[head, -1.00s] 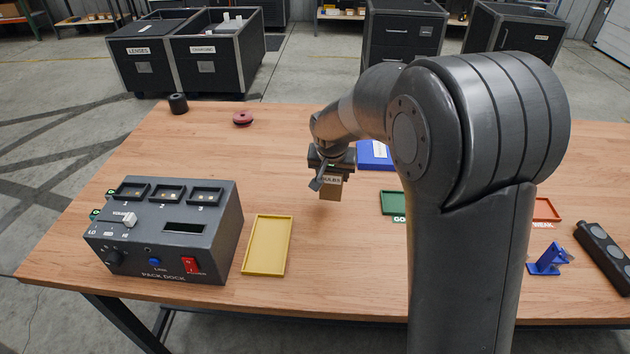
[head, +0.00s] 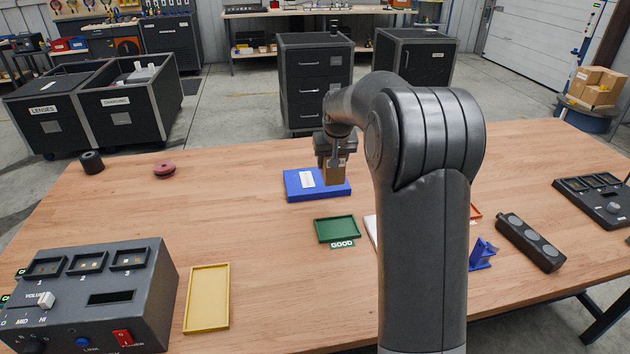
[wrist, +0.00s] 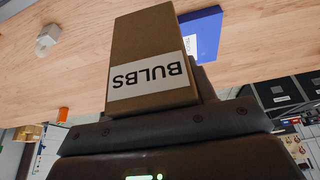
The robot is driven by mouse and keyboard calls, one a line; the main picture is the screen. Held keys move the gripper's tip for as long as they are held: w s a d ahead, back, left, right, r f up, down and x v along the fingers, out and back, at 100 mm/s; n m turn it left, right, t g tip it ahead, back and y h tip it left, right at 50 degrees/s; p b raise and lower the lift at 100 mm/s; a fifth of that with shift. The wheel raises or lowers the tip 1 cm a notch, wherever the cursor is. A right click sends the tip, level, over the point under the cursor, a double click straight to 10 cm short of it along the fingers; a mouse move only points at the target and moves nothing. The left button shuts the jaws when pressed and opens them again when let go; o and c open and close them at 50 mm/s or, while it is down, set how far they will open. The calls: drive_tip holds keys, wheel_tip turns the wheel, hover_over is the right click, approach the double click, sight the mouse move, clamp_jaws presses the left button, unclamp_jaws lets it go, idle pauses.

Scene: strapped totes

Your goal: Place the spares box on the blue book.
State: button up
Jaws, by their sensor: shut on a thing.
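My gripper (head: 335,162) is shut on a small brown cardboard box (head: 335,174), which also fills the middle of the wrist view (wrist: 143,42). Its label reads "BULBS"; no box marked spares shows. The blue book (head: 300,191) lies flat on the table with a white label on its cover. In the head view the box overlaps the book's right part; in the wrist view the book (wrist: 208,38) shows beyond the box, partly hidden by it. I cannot tell how much height separates them.
A green tray (head: 336,230) marked "GOOD" lies in front of the book. A yellow tray (head: 207,298) and grey dock (head: 90,290) are at front left. A blue bracket (head: 482,253) and dark bar (head: 530,242) are right of my arm.

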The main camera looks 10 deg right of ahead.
drive_tip(key=w+d, duration=0.2)
drive_tip(key=d, duration=0.3)
hover_over(310, 190)
wheel_tip(310, 190, down, 6)
drive_tip(key=shift+w+f, duration=0.1)
drive_tip(key=shift+f, duration=2.1)
drive_tip(key=shift+f, duration=0.1)
drive_tip(key=o, duration=1.1)
